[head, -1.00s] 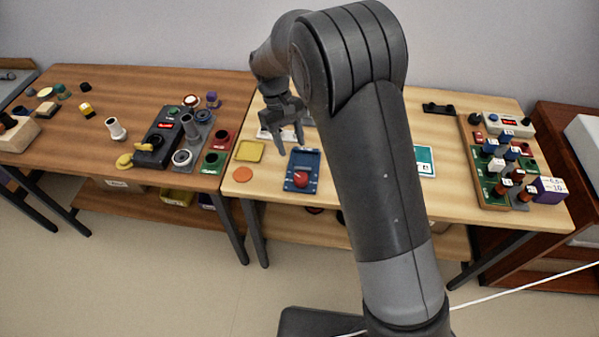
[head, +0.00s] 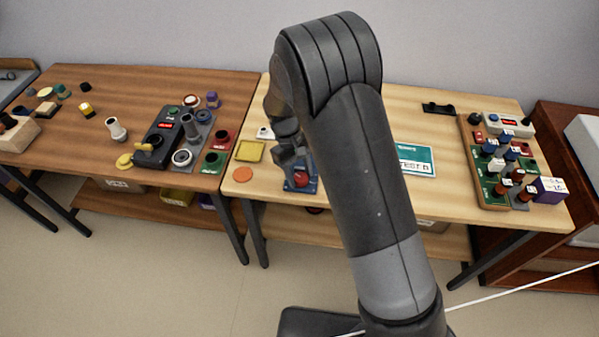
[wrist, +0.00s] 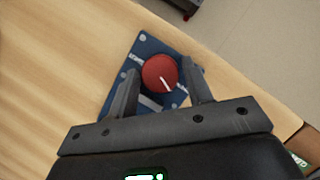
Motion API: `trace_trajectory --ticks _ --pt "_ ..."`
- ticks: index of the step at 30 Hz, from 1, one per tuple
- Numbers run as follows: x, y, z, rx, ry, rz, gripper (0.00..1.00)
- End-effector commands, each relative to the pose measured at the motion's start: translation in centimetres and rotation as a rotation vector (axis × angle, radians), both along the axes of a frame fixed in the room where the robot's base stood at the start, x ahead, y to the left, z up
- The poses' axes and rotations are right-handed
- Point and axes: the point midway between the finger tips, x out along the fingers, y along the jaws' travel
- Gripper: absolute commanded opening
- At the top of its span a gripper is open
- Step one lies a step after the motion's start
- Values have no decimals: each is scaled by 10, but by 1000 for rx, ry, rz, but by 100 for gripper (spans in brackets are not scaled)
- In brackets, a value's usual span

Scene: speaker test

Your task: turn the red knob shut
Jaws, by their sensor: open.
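The red knob (wrist: 158,72) is round with a white pointer line and sits on a blue plate (wrist: 147,46). In the wrist view the pointer slants toward the lower right. In the head view the knob (head: 302,182) shows just below my gripper, and the blue plate (head: 312,188) is partly covered by it. My gripper (wrist: 160,82) is open. In the wrist view its two fingers lie to the left and right of the knob's near side, with gaps visible. I cannot tell whether the fingertips are down at knob height.
A yellow square (head: 250,151) and an orange disc (head: 243,174) lie left of the plate. A green and white card (head: 415,160) lies to the right. A board with several blocks (head: 490,206) stands farther right. The table's front edge is close to the plate.

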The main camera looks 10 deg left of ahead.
Motion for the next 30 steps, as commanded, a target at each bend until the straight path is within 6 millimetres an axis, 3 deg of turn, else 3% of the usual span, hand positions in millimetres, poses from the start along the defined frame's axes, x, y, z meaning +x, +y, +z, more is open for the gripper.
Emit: trace_trajectory --ticks 13,23,30 --pt "0 0 0 1 -1 0 14" --pt "1 0 1 2 -1 -55 14" --pt "2 -1 1 2 -1 -212 14"
